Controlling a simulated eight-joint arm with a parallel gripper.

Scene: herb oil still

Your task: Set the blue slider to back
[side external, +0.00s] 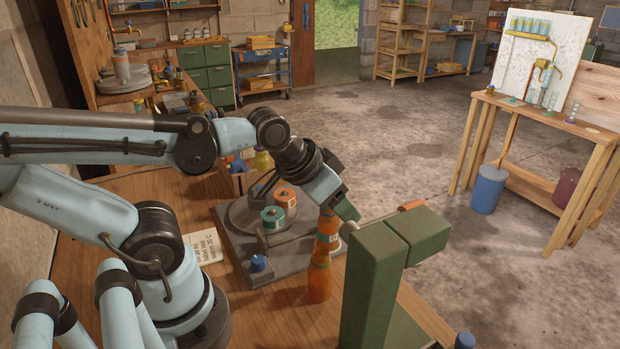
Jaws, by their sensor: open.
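A small blue knob (258,262) sits on a dark block at the near left part of a grey base plate (293,262); it looks like the blue slider, but its track and set position are not clear. Another blue cap (465,340) shows at the bottom edge, right of the green post. My gripper (344,203) is open, to the right of and above the blue knob and apart from it. It is over the right side of the plate, near the orange bottles. Its fingertips are small in the picture and partly hard to make out.
A round turntable (244,216) on the plate carries orange and teal-topped tins. Orange bottles (319,278) stand at the plate's right edge. A tall green post with a side arm (372,285) stands close on the right. A written card (203,246) lies left of the plate.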

